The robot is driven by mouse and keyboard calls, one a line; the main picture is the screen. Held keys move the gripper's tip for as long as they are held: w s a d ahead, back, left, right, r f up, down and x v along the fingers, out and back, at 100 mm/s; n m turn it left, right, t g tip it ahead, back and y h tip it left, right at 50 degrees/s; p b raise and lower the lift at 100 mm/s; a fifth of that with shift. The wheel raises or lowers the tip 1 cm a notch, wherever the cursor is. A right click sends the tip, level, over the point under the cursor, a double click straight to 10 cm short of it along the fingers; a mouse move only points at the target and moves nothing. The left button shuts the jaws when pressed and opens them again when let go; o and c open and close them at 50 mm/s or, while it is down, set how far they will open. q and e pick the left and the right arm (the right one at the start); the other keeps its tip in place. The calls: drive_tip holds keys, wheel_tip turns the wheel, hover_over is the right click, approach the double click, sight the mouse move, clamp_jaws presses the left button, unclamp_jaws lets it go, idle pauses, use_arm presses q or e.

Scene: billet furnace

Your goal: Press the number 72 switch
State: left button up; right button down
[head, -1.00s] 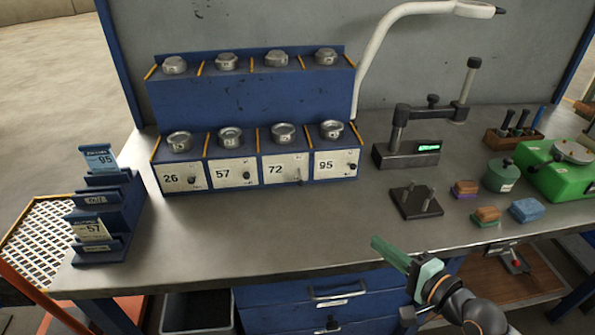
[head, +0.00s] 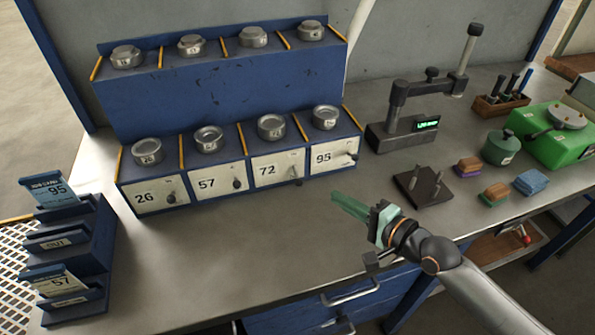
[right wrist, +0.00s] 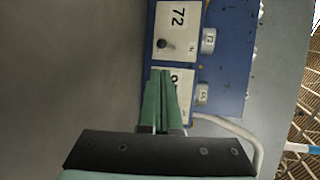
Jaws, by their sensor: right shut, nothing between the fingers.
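The number 72 panel (head: 274,170) is the third white plate from the left on the front of the blue rack. Its small switch lever (head: 297,169) sits at the right of the plate. In the right wrist view the 72 plate (right wrist: 177,30) shows turned sideways with its dark-knobbed switch (right wrist: 164,43). My right gripper (head: 340,200) is shut and empty, over the bench in front of the rack and apart from it. In the right wrist view its green fingers (right wrist: 161,75) overlap the neighbouring 95 plate. My left gripper is not in view.
Plates 26 (head: 146,196), 57 (head: 210,182) and 95 (head: 327,158) flank it, each with its own switch. A dark pegged block (head: 422,187) and a gauge stand (head: 403,132) stand to the right. A blue card holder (head: 85,245) stands at the left. The bench front is clear.

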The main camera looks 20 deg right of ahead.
sight(297, 175)
drive_tip(key=shift+w+a, duration=0.1)
drive_tip(key=shift+w, duration=0.15)
drive_tip(key=x, duration=1)
idle(0.7)
